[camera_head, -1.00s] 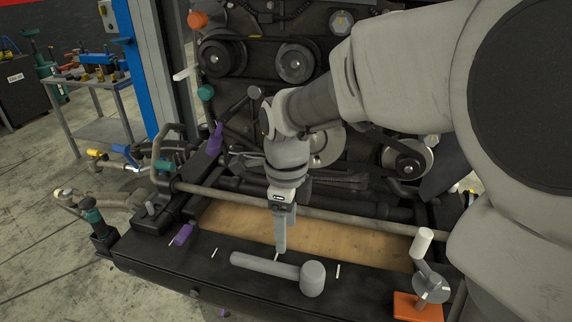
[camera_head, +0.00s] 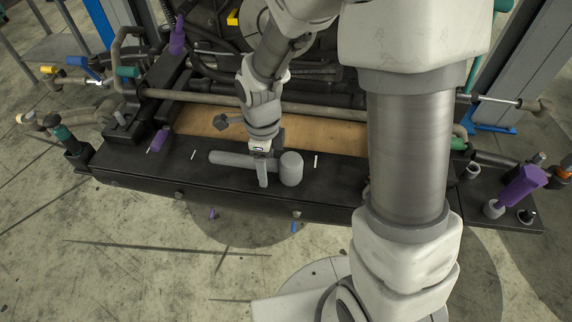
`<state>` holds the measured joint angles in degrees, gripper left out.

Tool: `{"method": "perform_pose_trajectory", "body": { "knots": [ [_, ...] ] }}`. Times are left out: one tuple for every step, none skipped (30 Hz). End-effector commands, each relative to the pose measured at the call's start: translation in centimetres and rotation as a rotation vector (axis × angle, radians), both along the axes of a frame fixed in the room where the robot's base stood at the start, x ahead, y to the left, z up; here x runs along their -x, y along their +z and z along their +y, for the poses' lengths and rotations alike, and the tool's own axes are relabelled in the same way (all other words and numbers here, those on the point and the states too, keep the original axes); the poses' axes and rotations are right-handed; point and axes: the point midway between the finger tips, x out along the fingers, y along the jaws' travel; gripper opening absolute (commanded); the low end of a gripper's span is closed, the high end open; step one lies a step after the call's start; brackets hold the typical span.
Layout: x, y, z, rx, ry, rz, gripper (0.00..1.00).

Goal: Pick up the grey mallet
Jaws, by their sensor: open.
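The grey mallet (camera_head: 291,169) lies on the black front ledge (camera_head: 135,168) of the engine rig. Its handle points left and its round head is at the right. My gripper (camera_head: 263,180) is over the handle, close to the head, pointing down. A finger shows in front of the handle; the other finger is hidden. The jaws are open. I cannot tell whether they touch the handle.
A wooden board (camera_head: 325,133) and a long horizontal bar (camera_head: 200,97) lie behind the ledge. White marks flank the mallet on the ledge. A purple-handled tool (camera_head: 520,186) stands at the right.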

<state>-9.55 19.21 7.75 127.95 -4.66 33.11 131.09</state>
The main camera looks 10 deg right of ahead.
Motion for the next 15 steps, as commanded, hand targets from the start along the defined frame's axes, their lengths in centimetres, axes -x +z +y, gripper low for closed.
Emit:
{"method": "perform_pose_trajectory", "body": {
  "knots": [
    [0.04, -0.27, -0.01, 0.001, 0.000, 0.001, 0.71],
    [0.02, -0.34, 0.00, 0.000, 0.000, 0.001, 0.71],
    [0.00, -0.38, 0.00, 0.000, 0.000, 0.000, 0.71],
    [0.00, -0.38, 0.00, 0.000, 0.000, 0.000, 0.71],
    [0.00, -0.37, 0.00, 0.000, 0.000, -0.001, 0.71],
    [0.00, -0.36, 0.00, 0.000, 0.000, -0.001, 0.71],
    [0.00, -0.35, 0.00, 0.000, 0.000, -0.001, 0.71],
    [0.00, -0.35, 0.00, 0.000, 0.000, 0.000, 0.71],
    [0.00, -0.34, 0.00, 0.000, 0.000, 0.000, 0.64],
    [0.00, -0.34, 0.00, 0.000, 0.000, 0.000, 0.59],
    [0.00, -0.33, 0.00, 0.000, 0.000, 0.000, 0.53],
    [0.00, -0.33, 0.00, 0.000, 0.000, 0.000, 0.46],
    [0.00, -0.33, 0.00, 0.000, 0.000, 0.000, 0.41],
    [0.00, -0.32, 0.00, 0.000, 0.000, 0.000, 0.35],
    [0.00, -0.32, 0.00, 0.000, 0.000, 0.000, 0.28]
  ]
}}
